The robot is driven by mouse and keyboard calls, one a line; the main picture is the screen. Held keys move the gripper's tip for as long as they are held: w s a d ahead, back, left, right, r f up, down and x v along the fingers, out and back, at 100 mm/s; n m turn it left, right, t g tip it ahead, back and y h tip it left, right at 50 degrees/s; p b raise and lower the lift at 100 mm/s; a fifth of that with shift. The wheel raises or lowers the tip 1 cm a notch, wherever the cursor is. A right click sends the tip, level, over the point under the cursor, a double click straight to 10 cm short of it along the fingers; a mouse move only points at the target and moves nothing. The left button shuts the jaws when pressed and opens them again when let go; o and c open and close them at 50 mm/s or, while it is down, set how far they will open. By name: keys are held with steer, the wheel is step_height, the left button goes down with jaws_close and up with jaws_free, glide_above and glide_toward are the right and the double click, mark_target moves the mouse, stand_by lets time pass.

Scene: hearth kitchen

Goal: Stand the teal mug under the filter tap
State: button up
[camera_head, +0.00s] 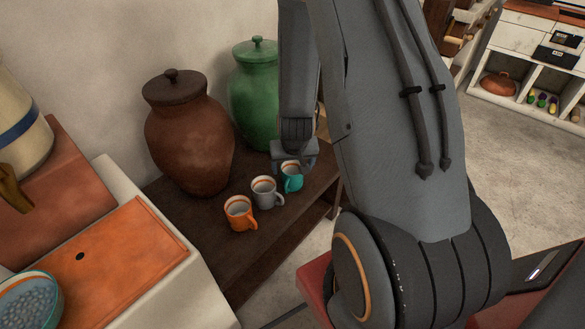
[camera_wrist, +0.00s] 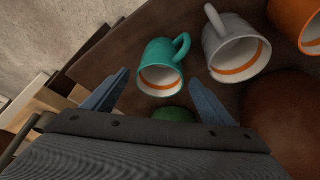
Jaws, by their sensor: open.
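The teal mug (camera_head: 292,178) stands upright on the dark wooden shelf, at the right end of a row of mugs. My gripper (camera_head: 292,162) is open just above and behind it, partly hiding it. In the wrist view, the teal mug (camera_wrist: 160,64) lies ahead of and between my two open fingers (camera_wrist: 159,78), with a gap on each side; its handle points to the upper right. A brass tap (camera_head: 14,188) sits low on a cream vessel with a blue band (camera_head: 22,125) at the far left, seemingly the filter.
A grey mug (camera_head: 265,191) stands close beside the teal one, then an orange mug (camera_head: 239,213). A brown lidded jar (camera_head: 190,140) and green lidded jar (camera_head: 254,90) stand behind. An orange board (camera_head: 110,250) and a patterned bowl (camera_head: 28,302) are near the tap.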

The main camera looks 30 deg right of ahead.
steer(key=p+v, duration=0.2)
steer(key=v, duration=0.8)
steer(key=s+a+r+n+g+y, duration=0.1)
steer(key=s+a+r+n, duration=0.1)
steer(key=s+a+r, duration=0.2)
steer(key=s+a+r+n+g+y, duration=0.1)
steer(key=s+a+r, duration=0.3)
steer(key=a+r, duration=0.6)
steer(key=shift+s+a+r+n+y, duration=0.25)
steer(key=shift+s+a+n+y, duration=0.25)
steer(key=shift+a, duration=0.5)
steer(key=shift+n+g+h, duration=0.3)
steer(key=shift+n+g, duration=0.5)
steer(key=shift+g, duration=0.1)
steer(key=s+r, duration=0.1)
steer(key=s, duration=0.1)
steer(key=s+a+r, duration=0.1)
steer(key=s+r, duration=0.1)
steer(key=s, duration=0.1)
steer(key=s+a+r, duration=0.1)
steer(key=s+r, duration=0.1)
steer(key=shift+s+a+r, duration=0.1)
steer(key=shift+s+a, duration=0.05)
steer(key=shift+s, duration=0.2)
steer(key=shift+c, duration=0.7)
steer(key=shift+s+r, duration=0.1)
steer(key=shift+s, duration=0.15)
steer(key=c, duration=1.4)
steer(key=shift+a, duration=0.15)
